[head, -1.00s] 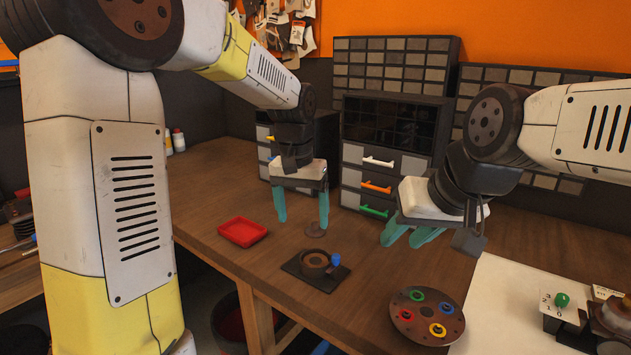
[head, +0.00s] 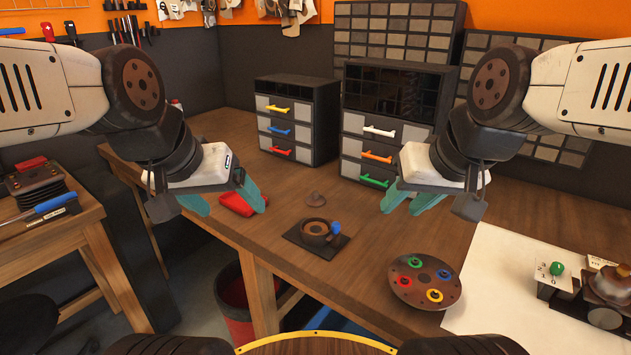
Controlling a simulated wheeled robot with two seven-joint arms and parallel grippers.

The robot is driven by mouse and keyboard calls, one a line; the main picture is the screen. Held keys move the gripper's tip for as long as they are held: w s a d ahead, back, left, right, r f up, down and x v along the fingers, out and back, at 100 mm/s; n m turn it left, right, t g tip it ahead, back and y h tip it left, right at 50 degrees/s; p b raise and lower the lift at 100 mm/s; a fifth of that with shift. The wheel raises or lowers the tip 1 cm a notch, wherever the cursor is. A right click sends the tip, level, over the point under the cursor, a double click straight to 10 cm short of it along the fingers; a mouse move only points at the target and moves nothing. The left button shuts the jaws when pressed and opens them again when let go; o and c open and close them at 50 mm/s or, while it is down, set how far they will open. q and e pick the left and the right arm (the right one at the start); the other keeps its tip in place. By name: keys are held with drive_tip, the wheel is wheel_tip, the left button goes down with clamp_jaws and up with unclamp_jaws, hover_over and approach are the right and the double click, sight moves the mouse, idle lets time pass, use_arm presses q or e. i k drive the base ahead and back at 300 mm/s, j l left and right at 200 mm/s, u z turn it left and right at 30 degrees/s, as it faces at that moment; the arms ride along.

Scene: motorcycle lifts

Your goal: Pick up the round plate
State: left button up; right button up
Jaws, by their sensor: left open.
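The round plate (head: 424,283) is a dark brown disc with green, blue, red and yellow ringed pieces on it. It lies on the wooden table in the head view, right of centre, partly against the edge of a white sheet. My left gripper (head: 232,206) is open and empty, well to the plate's left, above the table's left edge and in front of a red tray. My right gripper (head: 402,209) is open and empty, above and beyond the plate, not touching it.
A dark square base with a round cup (head: 317,232) and blue knob sits left of the plate. The red tray (head: 236,204) is partly hidden. Drawer cabinets (head: 297,120) stand behind. A white box with a green knob (head: 555,277) and metal parts are at right.

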sight(314, 200)
drive_tip(key=i+j+z, duration=0.2)
drive_tip(key=j+z, duration=0.2)
drive_tip(key=i+j+z, duration=0.1)
drive_tip(key=j+z, duration=0.35)
drive_tip(key=l, duration=0.1)
